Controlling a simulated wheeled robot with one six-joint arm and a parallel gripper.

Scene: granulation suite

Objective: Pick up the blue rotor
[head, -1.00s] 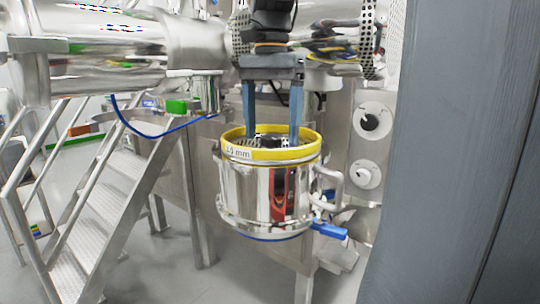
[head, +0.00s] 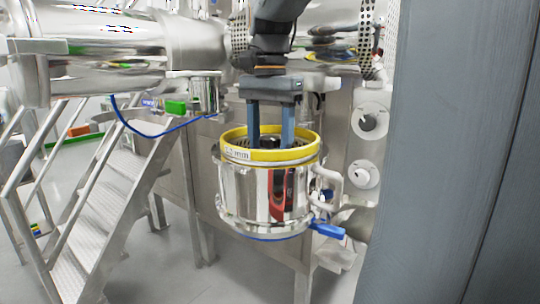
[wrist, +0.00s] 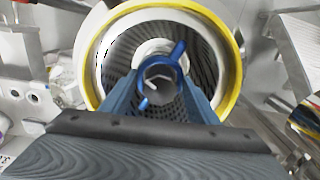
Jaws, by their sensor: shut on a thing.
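The blue rotor (wrist: 180,50) shows in the wrist view as a blue ring with short arms, inside a round vessel with a yellow rim. The vessel's yellow rim (head: 270,155) also shows in the head view, where the rotor is hidden by the rim. My gripper (head: 270,143) points down into the vessel's open top, its two blue-grey fingers reaching below the rim. In the wrist view my gripper (wrist: 160,106) has a finger on each side of the rotor's middle and is shut on it. The fingertips are partly hidden.
The shiny steel vessel (head: 250,200) has a side handle (head: 332,186) and a blue valve lever (head: 327,230) at right. Metal stairs (head: 110,205) stand at left. A large grey panel (head: 455,150) fills the right. A horizontal steel cylinder (head: 100,50) is at upper left.

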